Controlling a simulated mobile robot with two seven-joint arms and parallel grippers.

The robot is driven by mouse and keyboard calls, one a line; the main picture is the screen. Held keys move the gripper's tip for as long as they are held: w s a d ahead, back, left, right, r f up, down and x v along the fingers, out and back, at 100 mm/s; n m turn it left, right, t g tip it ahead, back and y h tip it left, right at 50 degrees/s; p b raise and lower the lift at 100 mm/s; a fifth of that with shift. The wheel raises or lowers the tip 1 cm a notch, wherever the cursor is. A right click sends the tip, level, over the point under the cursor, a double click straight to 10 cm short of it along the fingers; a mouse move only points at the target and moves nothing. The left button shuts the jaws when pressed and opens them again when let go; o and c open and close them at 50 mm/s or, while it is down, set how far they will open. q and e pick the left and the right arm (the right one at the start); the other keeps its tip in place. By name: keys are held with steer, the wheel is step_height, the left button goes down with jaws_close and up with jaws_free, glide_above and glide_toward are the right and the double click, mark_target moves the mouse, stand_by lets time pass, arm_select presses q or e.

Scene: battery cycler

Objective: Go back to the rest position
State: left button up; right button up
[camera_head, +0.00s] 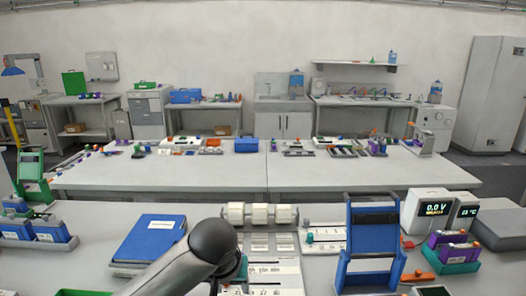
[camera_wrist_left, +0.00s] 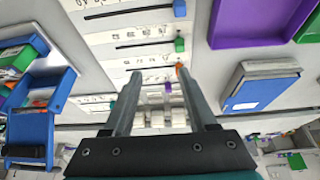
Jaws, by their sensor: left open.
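My left arm comes in from the bottom of the head view, and its dark rounded joint (camera_head: 213,242) covers part of the bench. In the left wrist view my left gripper (camera_wrist_left: 160,74) is open, with two grey fingers apart and nothing between them that it grips. Beyond the fingers lie white labelled panels (camera_wrist_left: 130,47) with dark slots and small coloured knobs, including a blue knob (camera_wrist_left: 179,8) and a green knob (camera_wrist_left: 179,45). In the head view the white panels (camera_head: 272,268) lie right of my arm. My right gripper is not in view.
A blue binder (camera_head: 150,238) lies left of my arm. A blue stand (camera_head: 372,240) rises at the right, near a display box (camera_head: 425,211) reading 0.0 V. Blue battery packs (camera_head: 50,229) stand at far left. The bench behind (camera_head: 225,176) has a clear front strip.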

arm_select(q)
steer(key=s+d+f+m+h, duration=0.1)
steer(key=s+d+f+h, duration=0.1)
steer(key=s+f, duration=0.35)
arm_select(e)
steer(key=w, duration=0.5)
arm_select(q)
steer(key=s+a+f+g+y, duration=0.1)
steer(key=s+a+f, duration=0.2)
steer(key=s+a, duration=0.45)
steer(key=s+a+f+y, duration=0.15)
steer(key=s+a, duration=0.25)
steer(key=s, duration=0.7)
step_height(320, 180, down, 28)
steer(key=s+m+g+b, duration=0.1)
steer(key=s+b, duration=0.1)
steer(key=b, duration=0.3)
steer(key=s+a+f+g+b, duration=0.1)
steer(key=s+f+b, duration=0.3)
steer(key=s+f, duration=1.1)
step_height(320, 180, down, 3)
steer(key=shift+a+r+g+b, duration=0.15)
steer(key=shift+a+g+b, duration=0.2)
steer(key=shift+a, duration=0.5)
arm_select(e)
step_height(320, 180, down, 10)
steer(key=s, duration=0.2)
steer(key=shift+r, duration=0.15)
